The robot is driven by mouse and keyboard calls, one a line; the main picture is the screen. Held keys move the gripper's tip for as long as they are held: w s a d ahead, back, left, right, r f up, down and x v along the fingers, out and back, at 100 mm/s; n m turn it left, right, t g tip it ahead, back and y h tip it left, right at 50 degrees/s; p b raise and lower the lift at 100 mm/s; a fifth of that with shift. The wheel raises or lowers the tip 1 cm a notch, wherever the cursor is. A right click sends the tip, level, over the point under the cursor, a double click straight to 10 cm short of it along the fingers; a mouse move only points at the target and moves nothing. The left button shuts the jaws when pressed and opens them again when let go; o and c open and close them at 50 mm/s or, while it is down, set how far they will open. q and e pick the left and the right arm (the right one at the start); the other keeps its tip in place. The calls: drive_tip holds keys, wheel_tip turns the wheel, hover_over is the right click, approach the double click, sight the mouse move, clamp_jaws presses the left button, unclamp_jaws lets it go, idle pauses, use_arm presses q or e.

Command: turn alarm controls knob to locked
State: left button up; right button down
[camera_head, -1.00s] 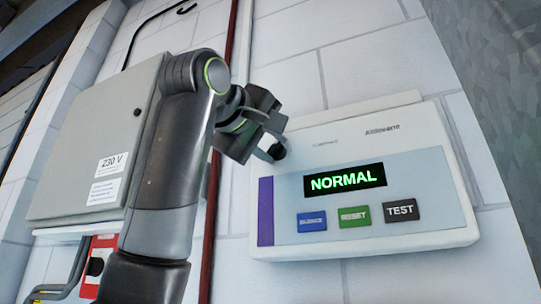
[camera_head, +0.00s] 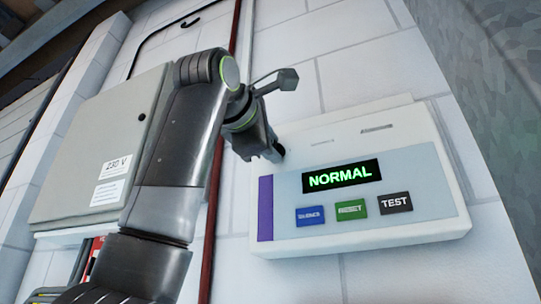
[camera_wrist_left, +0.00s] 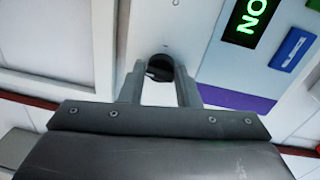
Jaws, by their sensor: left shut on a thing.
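The alarm panel (camera_head: 405,132) is a white box on the wall with a lit green NORMAL display (camera_head: 341,175). Its dark round knob (camera_wrist_left: 159,66) is at the panel's left side, between my fingers in the left wrist view. My left gripper (camera_head: 276,152) is at the panel's upper left edge in the head view. In the left wrist view the left gripper (camera_wrist_left: 160,84) is shut on the knob, a finger on each side. The gripper mostly hides the knob in the head view, and its pointer mark cannot be read. My right gripper is not in view.
Blue, green and black TEST buttons (camera_head: 395,203) line the panel's lower face, right of a purple stripe (camera_head: 265,208). A grey 230 V cabinet (camera_head: 85,150) and a dark red pipe (camera_head: 212,225) are to the left. The wall above the panel is clear.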

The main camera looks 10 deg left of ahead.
use_arm(q)
drive_tip(key=shift+w+d+f+n, duration=0.1)
drive_tip(key=shift+f+n, duration=0.15)
drive_tip(key=shift+n, duration=0.05)
drive_tip(key=o, duration=0.9)
drive_tip(key=shift+r, duration=0.15)
drive_tip(key=b+v, duration=0.7)
drive_tip(key=v, duration=1)
drive_tip(key=shift+s, duration=0.3)
